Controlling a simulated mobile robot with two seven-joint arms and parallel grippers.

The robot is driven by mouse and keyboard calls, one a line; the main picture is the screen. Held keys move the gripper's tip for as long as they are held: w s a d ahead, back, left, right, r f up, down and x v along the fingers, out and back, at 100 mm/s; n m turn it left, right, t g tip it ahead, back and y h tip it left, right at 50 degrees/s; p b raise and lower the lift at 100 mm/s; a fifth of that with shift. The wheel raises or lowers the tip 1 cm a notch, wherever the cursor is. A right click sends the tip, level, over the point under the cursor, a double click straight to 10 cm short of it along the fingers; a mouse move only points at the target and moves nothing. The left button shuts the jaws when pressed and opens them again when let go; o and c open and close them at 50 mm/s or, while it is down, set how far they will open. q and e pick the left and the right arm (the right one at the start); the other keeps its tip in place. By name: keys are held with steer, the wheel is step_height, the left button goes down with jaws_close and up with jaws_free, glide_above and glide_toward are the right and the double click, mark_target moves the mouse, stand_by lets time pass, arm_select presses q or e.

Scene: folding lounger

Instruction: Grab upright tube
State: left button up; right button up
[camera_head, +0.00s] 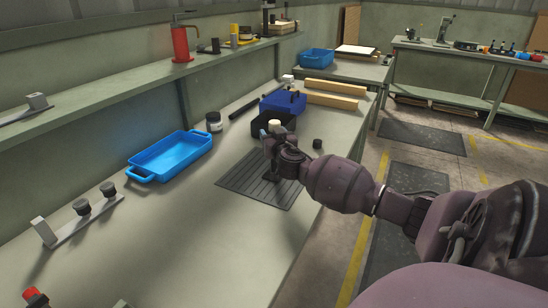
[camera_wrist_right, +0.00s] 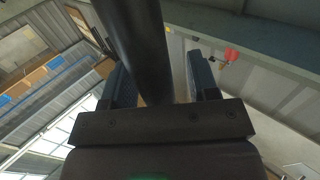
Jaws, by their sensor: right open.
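In the right wrist view a dark, smooth tube (camera_wrist_right: 140,40) runs between the two fingers of my right gripper (camera_wrist_right: 160,75). The fingers are open, one on each side, with a visible gap on the right side. In the head view my right gripper (camera_head: 268,144) is over the far part of a black ribbed mat (camera_head: 250,187) on the bench. The gripper mostly hides the tube there. A cream round top (camera_head: 274,125) shows just behind the fingers; I cannot tell whether it belongs to the tube. My left gripper is not in view.
A black bin (camera_head: 287,120) and a dark blue box (camera_head: 283,102) stand behind the gripper. A small black knob (camera_head: 318,143) is to its right. The near bench top is mostly clear.

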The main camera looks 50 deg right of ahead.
jaws_close()
stand_by(0.5)
